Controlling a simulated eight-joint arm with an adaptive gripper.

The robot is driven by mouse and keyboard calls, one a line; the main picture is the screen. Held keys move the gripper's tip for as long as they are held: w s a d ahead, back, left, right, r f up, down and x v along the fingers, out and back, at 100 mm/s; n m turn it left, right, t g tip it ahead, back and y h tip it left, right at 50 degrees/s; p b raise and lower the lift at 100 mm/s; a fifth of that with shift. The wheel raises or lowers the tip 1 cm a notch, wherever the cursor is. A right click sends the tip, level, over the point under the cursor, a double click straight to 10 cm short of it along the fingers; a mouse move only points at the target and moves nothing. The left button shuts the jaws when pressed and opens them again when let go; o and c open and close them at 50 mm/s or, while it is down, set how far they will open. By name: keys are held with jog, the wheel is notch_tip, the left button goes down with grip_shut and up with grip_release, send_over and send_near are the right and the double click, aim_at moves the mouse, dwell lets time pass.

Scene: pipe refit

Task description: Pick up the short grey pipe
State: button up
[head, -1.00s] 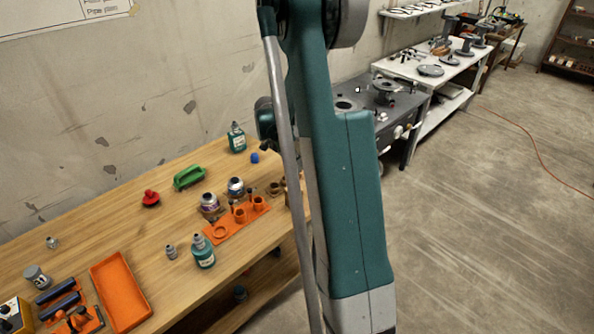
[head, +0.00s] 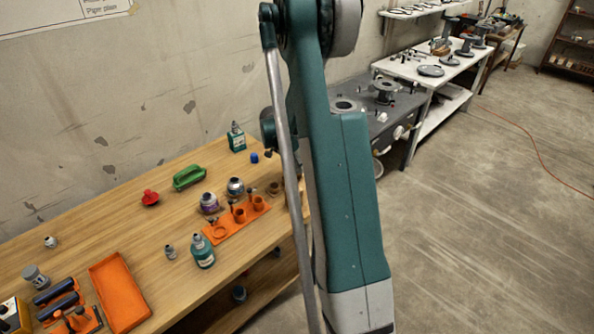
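A short grey flanged pipe piece (head: 385,88) stands on the dark grey workbench (head: 404,103) behind my arm, right of centre in the head view. I cannot tell for sure that it is the short grey pipe of the task. Other grey round parts (head: 431,71) lie on the white table beyond. My green and grey arm crosses the middle of the view from top to bottom and hides part of the wooden bench and the grey workbench. My gripper cannot be made out, so its state and any hold do not show.
The wooden bench (head: 125,228) on the left carries an orange tray (head: 119,292), an orange holder (head: 222,233), bottles (head: 202,252), a green-handled item (head: 188,177) and small parts. A red cable (head: 530,140) lies on the floor. The floor at right is otherwise clear.

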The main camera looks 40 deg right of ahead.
dwell(0.4)
jog(key=c, duration=0.9)
jog(key=shift+r, duration=0.15)
jog(key=shift+r+p, duration=0.65)
jog(key=shift+r, duration=4.25)
